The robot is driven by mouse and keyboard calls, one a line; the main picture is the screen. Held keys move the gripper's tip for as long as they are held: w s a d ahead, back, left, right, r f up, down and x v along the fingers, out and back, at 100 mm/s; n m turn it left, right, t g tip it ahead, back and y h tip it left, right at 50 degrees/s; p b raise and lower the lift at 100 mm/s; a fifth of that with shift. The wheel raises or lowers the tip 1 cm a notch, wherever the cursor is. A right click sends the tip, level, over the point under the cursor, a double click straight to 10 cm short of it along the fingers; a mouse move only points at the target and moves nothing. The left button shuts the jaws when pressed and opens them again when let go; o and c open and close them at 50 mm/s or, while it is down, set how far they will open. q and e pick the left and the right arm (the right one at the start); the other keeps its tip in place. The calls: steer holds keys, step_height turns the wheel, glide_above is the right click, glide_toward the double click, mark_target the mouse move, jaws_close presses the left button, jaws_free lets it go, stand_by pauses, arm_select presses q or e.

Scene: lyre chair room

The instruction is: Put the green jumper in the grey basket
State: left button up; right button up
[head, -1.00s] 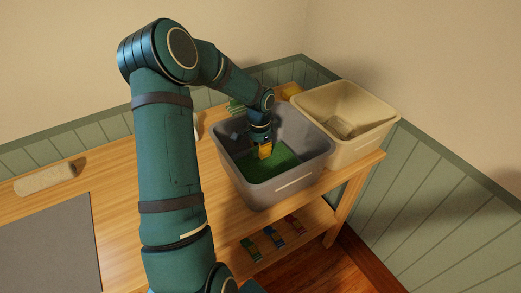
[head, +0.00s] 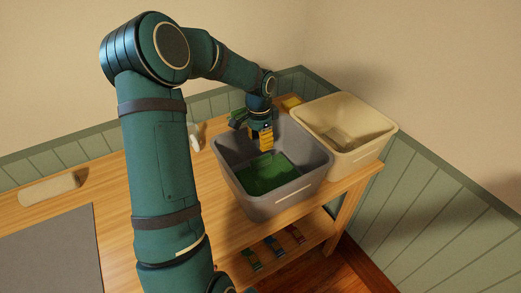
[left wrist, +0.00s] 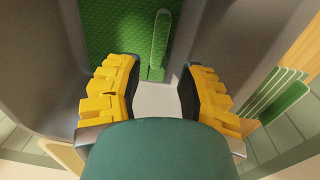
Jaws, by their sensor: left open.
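The green jumper (head: 268,174) lies in the bottom of the grey basket (head: 274,208), which stands on the wooden table. In the left wrist view the green knit (left wrist: 105,28) shows on the basket floor, with a raised green fold (left wrist: 160,42) near the fingertips. My left gripper (head: 262,144) is over the back part of the basket, above the jumper and apart from it. Its yellow fingers (left wrist: 157,88) are spread, with nothing between them. My right gripper is in neither view.
A cream basket (head: 374,154) stands right beside the grey one. A pale roll (head: 48,190) and a grey mat (head: 58,250) are at the left. A green striped thing (left wrist: 280,95) is beside the basket. Several small coloured items (head: 274,246) lie on the lower shelf.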

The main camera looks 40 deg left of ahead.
arm_select(q)
steer(key=shift+r, duration=1.55)
